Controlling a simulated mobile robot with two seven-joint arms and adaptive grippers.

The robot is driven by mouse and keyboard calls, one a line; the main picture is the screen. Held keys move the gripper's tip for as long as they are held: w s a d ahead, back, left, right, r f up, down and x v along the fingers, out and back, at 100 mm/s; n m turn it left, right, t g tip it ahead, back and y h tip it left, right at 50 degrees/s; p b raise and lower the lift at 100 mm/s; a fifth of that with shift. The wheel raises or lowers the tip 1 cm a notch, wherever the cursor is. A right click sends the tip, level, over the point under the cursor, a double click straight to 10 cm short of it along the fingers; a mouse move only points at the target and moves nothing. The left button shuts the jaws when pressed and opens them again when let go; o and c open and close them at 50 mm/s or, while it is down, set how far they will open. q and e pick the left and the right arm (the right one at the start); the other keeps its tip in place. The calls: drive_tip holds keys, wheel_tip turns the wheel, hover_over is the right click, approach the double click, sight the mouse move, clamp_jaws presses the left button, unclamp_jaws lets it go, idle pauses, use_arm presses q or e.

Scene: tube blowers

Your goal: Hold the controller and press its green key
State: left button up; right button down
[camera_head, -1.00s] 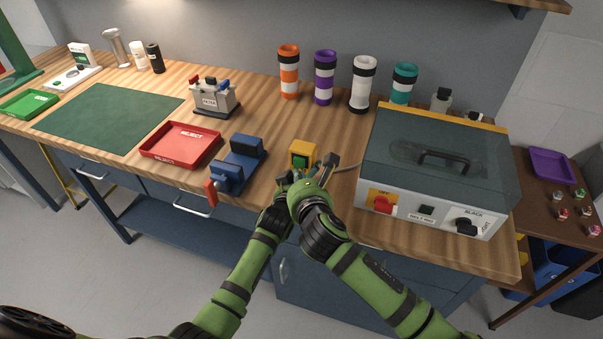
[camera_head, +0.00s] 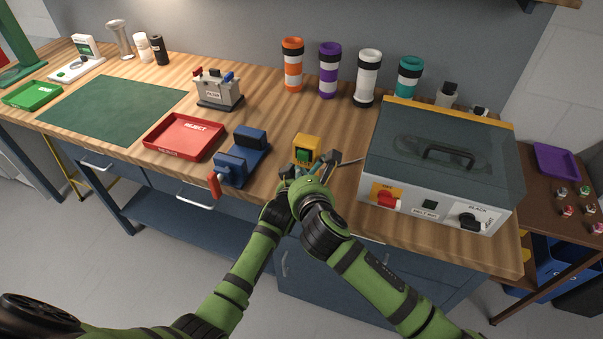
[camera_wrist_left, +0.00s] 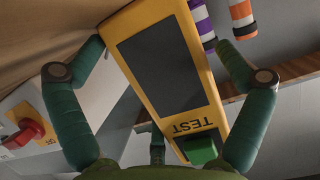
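The controller (camera_head: 307,143) is a yellow box with a green key at the table's front edge, right of the blue clamp. In the left wrist view the controller (camera_wrist_left: 165,62) shows a dark panel, the word TEST and the green key (camera_wrist_left: 203,149). My left gripper (camera_wrist_left: 162,55) has its fingers spread on both sides of the controller, with a gap at the right finger. In the head view my left gripper (camera_head: 287,174) and right gripper (camera_head: 318,168) overlap just in front of the controller. A small teal tip beside the key may belong to my right gripper. Contact with the key is unclear.
A blue clamp (camera_head: 243,158) with a red handle stands left of the controller. A large grey machine (camera_head: 440,160) stands close on the right, with a cable running towards it. A red tray (camera_head: 183,136) lies farther left. Striped tubes stand behind on clear wood.

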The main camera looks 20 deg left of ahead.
use_arm(q)
drive_tip(key=shift+w+d+r, duration=0.1)
drive_tip(key=shift+w+r, duration=0.05)
drive_tip(key=shift+r, duration=0.35)
use_arm(e)
drive_tip(key=shift+s+a+f, duration=0.1)
drive_tip(key=shift+s+f, duration=0.2)
use_arm(q)
drive_tip(key=shift+s, duration=0.25)
drive_tip(key=s, duration=1.3)
drive_tip(key=shift+a+f, duration=0.25)
drive_tip(key=shift+a, duration=0.1)
use_arm(e)
drive_tip(key=shift+w+r, duration=0.2)
drive_tip(key=shift+r, duration=0.05)
